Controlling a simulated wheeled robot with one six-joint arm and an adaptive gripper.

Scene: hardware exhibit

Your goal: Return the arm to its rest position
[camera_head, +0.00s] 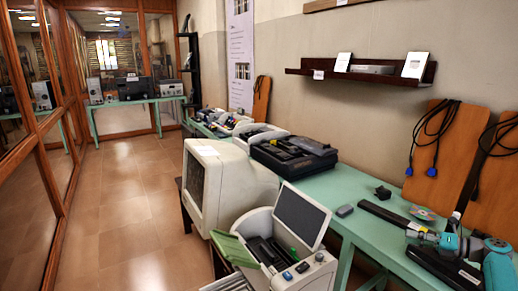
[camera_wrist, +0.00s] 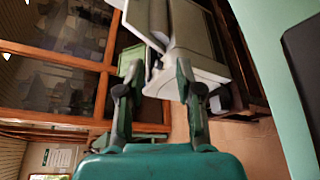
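My gripper (camera_wrist: 158,75) shows in the wrist view, with its two dark green fingers apart and nothing held between them. Its teal housing fills the bottom of that view. Beyond the fingers, a pale grey machine and a green panel show at a distance. In the head view, my teal and grey arm (camera_head: 496,262) shows at the lower right, bent low over the green table (camera_head: 350,205). Its end reaches to the left, and its fingertips are too small to make out there.
A beige monitor (camera_head: 222,185) and a machine with a raised screen (camera_head: 301,216) stand left of the table. A black device (camera_head: 293,153), a black bar (camera_head: 384,212) and a disc (camera_head: 424,212) lie on it. Wooden boards (camera_head: 432,150) lean on the wall. The tiled aisle (camera_head: 125,215) is clear.

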